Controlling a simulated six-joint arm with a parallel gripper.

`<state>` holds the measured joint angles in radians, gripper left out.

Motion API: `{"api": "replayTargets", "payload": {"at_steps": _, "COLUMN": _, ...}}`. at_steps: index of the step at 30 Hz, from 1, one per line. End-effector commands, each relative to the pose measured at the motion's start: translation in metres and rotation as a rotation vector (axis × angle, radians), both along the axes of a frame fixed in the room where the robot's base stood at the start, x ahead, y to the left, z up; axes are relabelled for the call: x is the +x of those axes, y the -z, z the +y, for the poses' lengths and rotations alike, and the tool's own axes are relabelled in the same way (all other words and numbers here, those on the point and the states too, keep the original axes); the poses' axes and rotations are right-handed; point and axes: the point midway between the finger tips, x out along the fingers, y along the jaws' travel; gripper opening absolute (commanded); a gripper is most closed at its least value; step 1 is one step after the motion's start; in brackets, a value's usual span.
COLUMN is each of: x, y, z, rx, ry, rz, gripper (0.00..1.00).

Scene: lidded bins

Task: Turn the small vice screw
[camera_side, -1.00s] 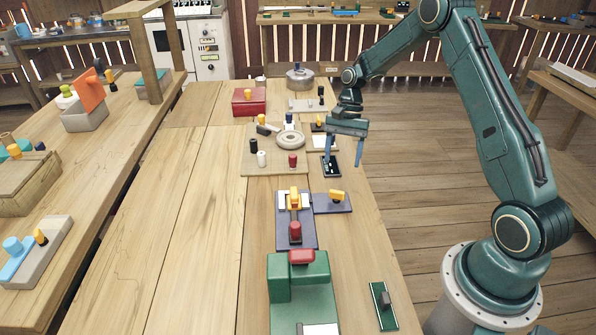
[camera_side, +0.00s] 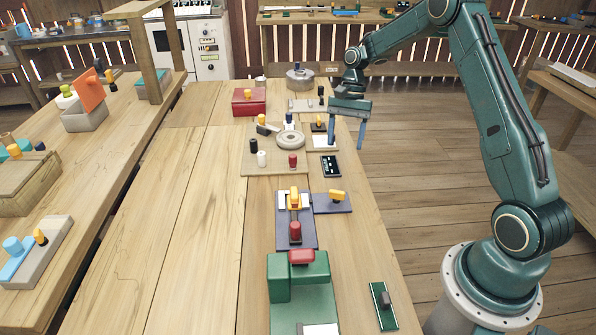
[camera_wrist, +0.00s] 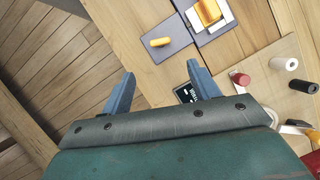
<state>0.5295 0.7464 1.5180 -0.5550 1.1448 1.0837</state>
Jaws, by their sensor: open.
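My gripper (camera_side: 346,142) is open and empty, held above the right side of the bench beyond a small black panel (camera_side: 331,166). Its two blue fingers also show in the wrist view (camera_wrist: 160,72), with the panel (camera_wrist: 185,95) partly behind one finger. Which fixture is the small vice I cannot tell for sure. A purple plate (camera_side: 283,226) carries a yellow part (camera_side: 294,197) and a red knob (camera_side: 295,231). A green block fixture (camera_side: 284,284) with a red top piece (camera_side: 301,257) stands nearer the camera. My gripper is apart from both.
A purple side plate (camera_side: 331,207) bears a yellow handle (camera_side: 337,195). A wooden board (camera_side: 275,169) holds a round dish (camera_side: 290,140) and several pegs, including a red one (camera_wrist: 240,78). A green plate (camera_side: 388,316) lies at the front right. The bench's left half is clear.

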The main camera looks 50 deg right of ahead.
Motion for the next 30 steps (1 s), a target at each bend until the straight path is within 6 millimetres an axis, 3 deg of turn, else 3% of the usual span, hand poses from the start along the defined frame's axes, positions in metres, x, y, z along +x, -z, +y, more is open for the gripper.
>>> {"api": "replayTargets", "payload": {"at_steps": 1, "x": 0.0, "y": 0.0, "z": 0.0, "rx": 0.0, "ry": -0.001, "rz": 0.0, "gripper": 0.5}}
{"api": "replayTargets", "payload": {"at_steps": 3, "x": 0.0, "y": 0.0, "z": 0.001, "rx": 0.0, "ry": -0.006, "rz": -0.002, "gripper": 0.36}}
{"api": "replayTargets", "payload": {"at_steps": 4, "x": 0.0, "y": 0.0, "z": 0.001, "rx": 0.0, "ry": -0.01, "rz": -0.005, "gripper": 0.35}}
{"api": "replayTargets", "payload": {"at_steps": 14, "x": 0.001, "y": -0.002, "z": 0.015, "rx": -0.004, "ry": -0.204, "rz": -0.101, "gripper": 0.35}}
{"api": "replayTargets", "payload": {"at_steps": 30, "x": -0.006, "y": -0.004, "z": 0.043, "rx": -0.064, "ry": -0.838, "rz": -0.323, "gripper": 0.35}}
